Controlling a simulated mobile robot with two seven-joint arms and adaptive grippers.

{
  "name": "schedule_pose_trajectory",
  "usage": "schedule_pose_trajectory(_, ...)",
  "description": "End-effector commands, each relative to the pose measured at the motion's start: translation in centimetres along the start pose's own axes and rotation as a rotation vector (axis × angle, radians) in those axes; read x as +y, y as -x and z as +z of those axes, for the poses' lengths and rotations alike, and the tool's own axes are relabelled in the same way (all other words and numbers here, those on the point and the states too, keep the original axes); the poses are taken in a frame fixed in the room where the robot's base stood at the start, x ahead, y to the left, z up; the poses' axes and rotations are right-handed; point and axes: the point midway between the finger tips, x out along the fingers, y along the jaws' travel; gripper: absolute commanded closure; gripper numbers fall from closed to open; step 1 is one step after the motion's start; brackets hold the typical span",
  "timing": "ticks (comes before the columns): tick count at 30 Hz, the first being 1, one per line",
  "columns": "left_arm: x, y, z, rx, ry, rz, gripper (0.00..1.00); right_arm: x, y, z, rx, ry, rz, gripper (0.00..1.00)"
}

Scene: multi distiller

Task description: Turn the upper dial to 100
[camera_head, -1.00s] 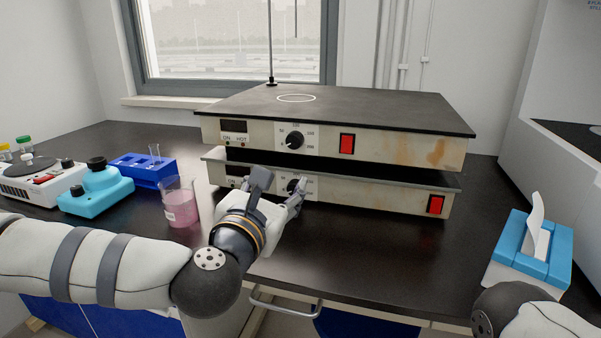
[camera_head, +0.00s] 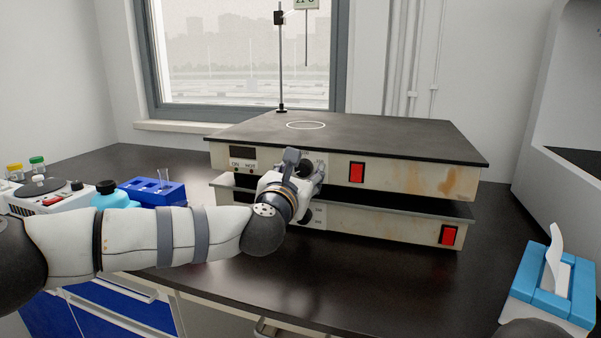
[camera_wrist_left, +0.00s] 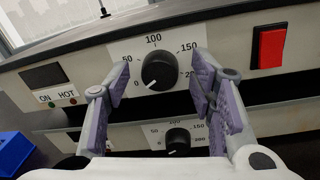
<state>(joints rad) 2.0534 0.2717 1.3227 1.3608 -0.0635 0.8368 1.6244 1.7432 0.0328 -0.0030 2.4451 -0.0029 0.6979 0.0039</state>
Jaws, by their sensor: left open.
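The upper dial (camera_wrist_left: 158,70) is a round black knob on the upper hot plate's pale front panel (camera_wrist_left: 220,50). Its white mark points lower left, near 0; the scale around it shows 50, 100, 150 and part of 200. In the wrist view my left gripper's purple-padded fingers stand open on either side of the dial, with gaps visible. In the head view my left gripper (camera_head: 306,164) is at the upper panel, partly covering the dial. The lower dial (camera_wrist_left: 178,140) is below, also pointing lower left. My right gripper is out of view.
Red switches sit right of the dials on the upper unit (camera_head: 356,172) and lower unit (camera_head: 448,235). A blue tube rack (camera_head: 170,194) stands left of the units. A blue tissue box (camera_head: 545,290) is at the right. The bench's middle front is clear.

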Motion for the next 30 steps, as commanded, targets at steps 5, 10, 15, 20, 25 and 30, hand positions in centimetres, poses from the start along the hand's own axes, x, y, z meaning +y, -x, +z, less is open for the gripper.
schedule_pose_trajectory(5, 0.01, 0.03, -0.01, 0.0, 0.0, 0.0, 0.73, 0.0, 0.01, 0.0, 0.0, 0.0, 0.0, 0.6)
schedule_pose_trajectory(10, 0.01, 0.04, -0.02, 0.0, 0.0, 0.0, 0.98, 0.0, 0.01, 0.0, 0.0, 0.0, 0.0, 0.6)
schedule_pose_trajectory(15, 0.01, 0.04, -0.02, 0.0, -0.009, 0.0, 0.98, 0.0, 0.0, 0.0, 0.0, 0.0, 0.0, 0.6)
schedule_pose_trajectory(20, -0.03, 0.05, -0.07, -0.003, -0.056, 0.0, 0.98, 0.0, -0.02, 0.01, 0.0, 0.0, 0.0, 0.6)
schedule_pose_trajectory(25, -0.06, 0.05, -0.06, -0.01, -0.164, 0.002, 0.98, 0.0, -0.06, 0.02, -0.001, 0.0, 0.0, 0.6)
schedule_pose_trajectory(30, -0.08, 0.05, -0.08, -0.02, -0.316, 0.005, 0.98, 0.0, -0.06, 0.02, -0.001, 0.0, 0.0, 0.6)
